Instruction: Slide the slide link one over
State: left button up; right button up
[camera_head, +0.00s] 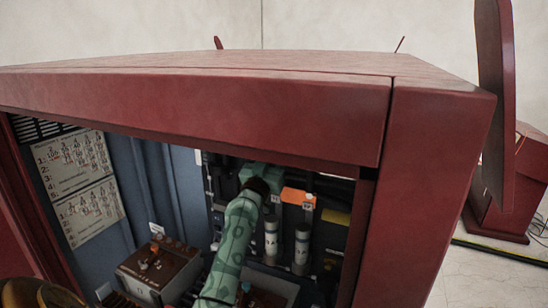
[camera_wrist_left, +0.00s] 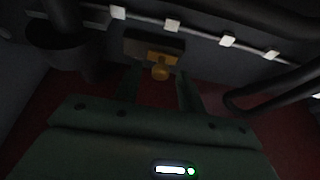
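In the left wrist view, a small yellow-orange piece with a rounded knob (camera_wrist_left: 160,72) sits on a dark block (camera_wrist_left: 136,47); I take it for the slide link, but no label confirms this. My left gripper (camera_wrist_left: 159,78) is open, with one finger on each side below the knob, and holds nothing. I cannot tell whether a finger touches it. In the head view, my green left arm reaches up into the cabinet (camera_head: 250,90). Its end hides the knob there, and the fingers cannot be made out. My right gripper is not in view.
White cylinders (camera_head: 271,240) and an orange plate (camera_head: 298,197) are close right of my arm. A brown box (camera_head: 158,268) with terminals stands left. The cabinet's top edge overhangs the opening. In the wrist view, a dark cable (camera_wrist_left: 275,88) bends in from the right.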

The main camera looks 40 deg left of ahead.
pick_arm(q)
grip_shut()
jog(key=d, duration=0.1)
jog(key=w+d, duration=0.1)
jog(key=shift+d+p, duration=0.3)
jog(key=shift+d, duration=0.1)
jog(key=shift+c, duration=1.4)
grip_release()
jog(key=shift+o, duration=1.4)
jog(key=shift+d, duration=0.2)
